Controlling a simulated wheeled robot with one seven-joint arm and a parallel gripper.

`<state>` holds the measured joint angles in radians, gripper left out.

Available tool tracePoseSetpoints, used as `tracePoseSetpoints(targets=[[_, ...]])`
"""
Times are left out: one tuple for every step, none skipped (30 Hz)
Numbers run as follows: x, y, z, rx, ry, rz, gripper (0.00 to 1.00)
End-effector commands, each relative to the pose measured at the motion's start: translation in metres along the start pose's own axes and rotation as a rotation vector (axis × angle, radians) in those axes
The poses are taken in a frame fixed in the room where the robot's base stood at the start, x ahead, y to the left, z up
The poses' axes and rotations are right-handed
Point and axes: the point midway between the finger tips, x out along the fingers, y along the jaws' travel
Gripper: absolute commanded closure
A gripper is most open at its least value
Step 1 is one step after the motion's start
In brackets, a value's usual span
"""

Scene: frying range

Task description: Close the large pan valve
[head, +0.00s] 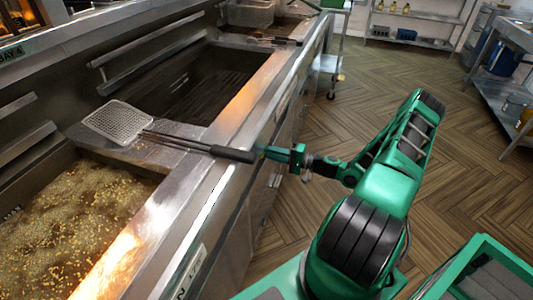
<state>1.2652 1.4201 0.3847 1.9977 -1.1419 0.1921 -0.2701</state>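No valve can be made out in the head view. A large pan (75,215) of bubbling golden oil fills the lower left; which pan the task means cannot be told. A second, dark pan (205,90) lies beyond it. A mesh skimmer (117,122) rests on the metal ledge between them, its black handle (232,153) reaching over the front rim. My green gripper (268,152) is at the handle's end, in front of the range. Its fingers are small and partly hidden, so I cannot tell whether they grip the handle or are only beside it.
The range front (240,215) runs along the left of my arm, its lower part partly hidden. Wooden floor (460,160) is open to the right. A trolley (333,62) stands at the range's far end. Shelves (410,42) are at the back, and a metal table (505,90) is at right.

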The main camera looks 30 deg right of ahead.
Motion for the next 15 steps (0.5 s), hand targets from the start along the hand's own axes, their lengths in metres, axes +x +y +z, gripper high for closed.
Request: tracePoseSetpoints(targets=[[-0.0012,0.0027,-0.0009,-0.002,0.003,0.006,1.00],[-0.0012,0.0028,-0.0009,-0.002,0.003,0.007,1.00],[-0.0012,0.0029,-0.0009,-0.002,0.003,0.007,1.00],[-0.0012,0.0029,-0.0009,-0.002,0.003,0.007,1.00],[-0.0012,0.0030,-0.0008,-0.002,0.002,0.007,1.00],[-0.0012,0.0030,-0.0008,-0.002,0.002,0.007,1.00],[-0.0012,0.0031,-0.0008,-0.002,0.002,0.007,1.00],[-0.0013,0.0031,-0.0008,-0.002,0.002,0.007,1.00],[-0.0013,0.0032,-0.0007,-0.001,0.002,0.007,1.00],[-0.0013,0.0032,-0.0007,-0.001,0.002,0.008,0.80],[-0.0012,0.0031,-0.0007,-0.001,0.002,0.007,0.73],[-0.0011,0.0029,-0.0007,-0.001,0.002,0.007,0.64],[-0.0010,0.0027,-0.0006,-0.001,0.002,0.006,0.64],[-0.0010,0.0025,-0.0005,-0.001,0.002,0.006,0.64],[-0.0009,0.0022,-0.0004,-0.001,0.001,0.005,0.64]])
